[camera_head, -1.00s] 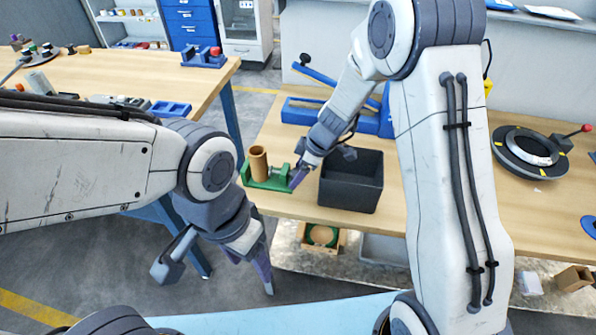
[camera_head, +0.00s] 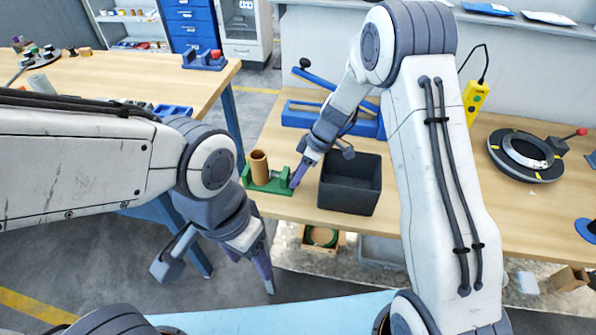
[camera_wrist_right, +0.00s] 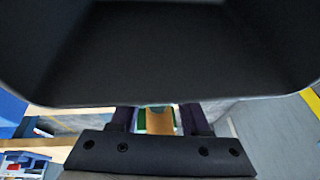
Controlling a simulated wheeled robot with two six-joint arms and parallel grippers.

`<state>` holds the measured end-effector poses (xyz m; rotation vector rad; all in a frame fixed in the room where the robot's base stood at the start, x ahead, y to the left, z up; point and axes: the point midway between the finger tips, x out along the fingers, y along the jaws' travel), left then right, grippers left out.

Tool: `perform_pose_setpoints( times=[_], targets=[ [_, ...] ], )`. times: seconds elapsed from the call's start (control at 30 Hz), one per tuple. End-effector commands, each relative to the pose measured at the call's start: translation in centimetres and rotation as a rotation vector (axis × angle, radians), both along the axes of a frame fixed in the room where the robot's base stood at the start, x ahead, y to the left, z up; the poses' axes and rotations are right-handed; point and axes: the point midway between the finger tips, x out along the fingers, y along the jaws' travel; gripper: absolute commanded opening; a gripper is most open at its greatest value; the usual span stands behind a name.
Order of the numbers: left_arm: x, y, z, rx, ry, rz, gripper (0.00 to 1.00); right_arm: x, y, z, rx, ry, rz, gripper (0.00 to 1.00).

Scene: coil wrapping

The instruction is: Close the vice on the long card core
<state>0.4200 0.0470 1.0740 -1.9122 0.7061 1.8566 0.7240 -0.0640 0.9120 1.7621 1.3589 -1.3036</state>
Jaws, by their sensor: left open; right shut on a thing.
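The green vice (camera_head: 268,188) stands near the left edge of the right-hand bench. The brown card core (camera_head: 259,165) stands upright in it. My right gripper (camera_head: 297,178) is at the vice's right end, pointing down, shut on part of the vice. In the right wrist view the fingers (camera_wrist_right: 160,120) show with green and tan surfaces between them; the exact grip is hard to see. The gap between the vice jaws and the core is too small to judge. My left gripper (camera_head: 266,270) is open and empty, hanging over the floor in front of the bench.
Behind is a blue device (camera_head: 300,114). A round black ring fixture (camera_head: 525,154) is at the right. A yellow control box (camera_head: 474,98) hangs behind.

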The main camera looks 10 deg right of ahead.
Motion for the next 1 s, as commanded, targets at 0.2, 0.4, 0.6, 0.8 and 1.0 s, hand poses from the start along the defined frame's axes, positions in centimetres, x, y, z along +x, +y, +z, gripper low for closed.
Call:
perform_pose_setpoints(
  times=[0.2, 0.4, 0.6, 0.8, 1.0],
  targets=[
    [0.0, 0.0, 0.1, 0.000, 0.000, 0.000, 0.62, 0.1, -0.1, 0.1, 0.006, 0.022, -0.002, 0.00],
    [0.0, 0.0, 0.1, 0.000, 0.000, 0.000, 0.62, 0.1, -0.1, 0.1, 0.006, 0.021, -0.002, 0.65],
    [0.0, 0.0, 0.1, 0.000, 0.000, 0.000, 0.62, 0.1, -0.1, 0.1, 0.006, 0.021, -0.002, 0.77],
    [0.0, 0.0, 0.0, 0.000, 0.000, 0.000, 0.62, 0.1, -0.2, 0.3, 0.006, 0.019, -0.001, 0.77],
    [0.0, 0.0, -0.7, 0.000, 0.000, 0.000, 0.62, 0.2, -1.4, 2.9, 0.006, 0.015, -0.002, 0.77]
  ],
)
